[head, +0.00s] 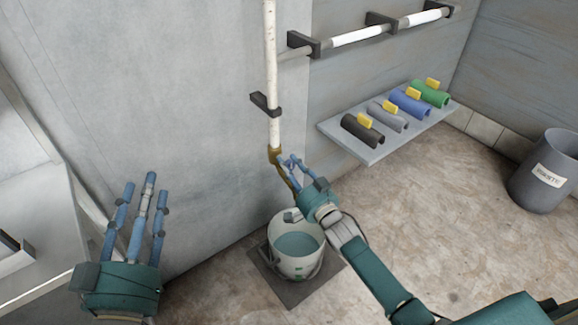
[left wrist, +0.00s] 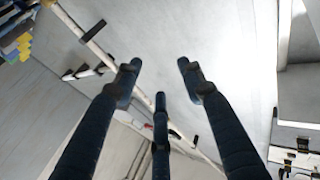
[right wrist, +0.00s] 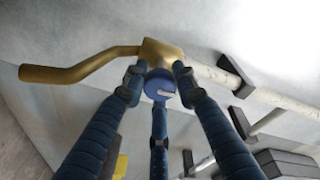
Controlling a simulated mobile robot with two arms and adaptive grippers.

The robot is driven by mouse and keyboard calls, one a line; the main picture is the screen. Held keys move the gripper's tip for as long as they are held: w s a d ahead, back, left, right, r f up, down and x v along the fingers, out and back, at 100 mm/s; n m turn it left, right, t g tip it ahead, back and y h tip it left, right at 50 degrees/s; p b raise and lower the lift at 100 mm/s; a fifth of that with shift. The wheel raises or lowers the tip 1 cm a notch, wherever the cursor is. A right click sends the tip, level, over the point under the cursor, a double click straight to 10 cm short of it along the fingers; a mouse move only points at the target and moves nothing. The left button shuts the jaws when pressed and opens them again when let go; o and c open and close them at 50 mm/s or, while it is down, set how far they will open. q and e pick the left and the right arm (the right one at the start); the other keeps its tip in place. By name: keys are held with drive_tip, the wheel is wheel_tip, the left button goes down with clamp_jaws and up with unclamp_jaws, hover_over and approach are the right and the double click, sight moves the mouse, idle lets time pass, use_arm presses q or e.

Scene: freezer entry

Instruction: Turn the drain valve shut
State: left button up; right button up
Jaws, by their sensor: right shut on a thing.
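The drain valve is a brass fitting (head: 275,156) at the lower end of a white vertical pipe (head: 271,75); its brass body also shows in the right wrist view (right wrist: 162,52), with a curved outlet spout to the left. A blue handle (right wrist: 160,88) sits on the valve's front. My right gripper (head: 291,163) is at the valve, its fingers shut around the blue handle, partly covering it. The exact angle of the handle is hard to read. My left gripper (head: 142,190) is open and empty, raised at the left, away from the valve.
A white bucket (head: 297,267) holding bluish water stands below the valve on a dark mat (head: 272,278). A wall shelf (head: 367,151) at the right carries several coloured half-tubes with yellow tags. A grey labelled bin (head: 546,170) stands at the far right. The floor between is clear.

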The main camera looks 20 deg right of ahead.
drive_tip(key=n, duration=0.3)
drive_tip(key=shift+r+n+t, duration=0.1)
drive_tip(key=shift+n+t, duration=0.2)
drive_tip(key=shift+n, duration=1.1)
drive_tip(key=shift+n+y, duration=0.4)
drive_tip(key=shift+n, duration=1.1)
drive_tip(key=shift+n+t+b, duration=0.3)
drive_tip(key=shift+n+b, duration=0.1)
drive_tip(key=shift+n, duration=0.6)
drive_tip(key=n+y, duration=0.1)
drive_tip(key=n, duration=0.3)
drive_tip(key=shift+b, duration=0.3)
use_arm(q)
drive_tip(key=s+r+t+h, duration=0.1)
drive_tip(key=s+r+t, duration=0.3)
drive_tip(key=r, duration=0.6)
drive_tip(key=shift+s+t+h+b, duration=0.25)
drive_tip(key=shift+t+h+b, duration=0.15)
drive_tip(key=shift+t, duration=0.3)
use_arm(e)
drive_tip(key=shift+n+y, duration=0.6)
drive_tip(key=shift+n, duration=1.6)
drive_tip(key=shift+a, duration=0.1)
